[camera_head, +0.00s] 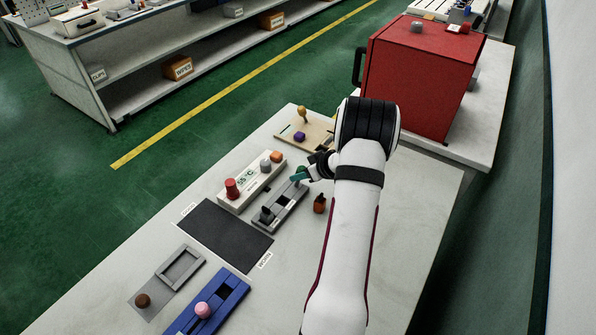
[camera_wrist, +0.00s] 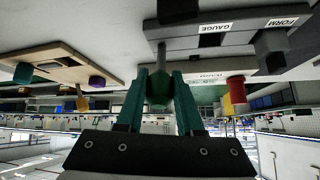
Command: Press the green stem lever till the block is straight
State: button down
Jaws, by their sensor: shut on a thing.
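A grey fixture (camera_head: 283,207) lies on the white table, with a slot along its top. In the wrist view, which is upside down, the fixture (camera_wrist: 230,38) bears labels reading GAUGE and FORM. A dark block (camera_head: 267,215) stands at its near end; it also shows in the wrist view (camera_wrist: 270,52). I cannot tell if it is straight. A grey stem with a green knob (camera_wrist: 159,88) rises from the GAUGE end. My gripper (camera_wrist: 160,82) is shut on the green knob, with a teal finger on each side. In the head view my gripper (camera_head: 299,175) partly hides the knob.
A pale unit (camera_head: 246,186) reading 55 °C, with red, grey and orange knobs, stands close left of the fixture. A wooden board (camera_head: 318,136) lies behind, a black mat (camera_head: 225,237) in front. The right side of the table is clear.

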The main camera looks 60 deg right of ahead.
jog(key=shift+s+d+f+t, duration=0.1)
jog(key=shift+s+t, duration=0.25)
jog(key=shift+t, duration=0.15)
jog(key=shift+s, duration=0.1)
jog(key=c, duration=0.5)
grip_release()
jog(key=shift+c, duration=0.2)
jog(key=v, duration=1.5)
jog(key=shift+s, duration=0.5)
jog(key=shift+w+a, duration=0.1)
jog(key=shift+a, duration=0.1)
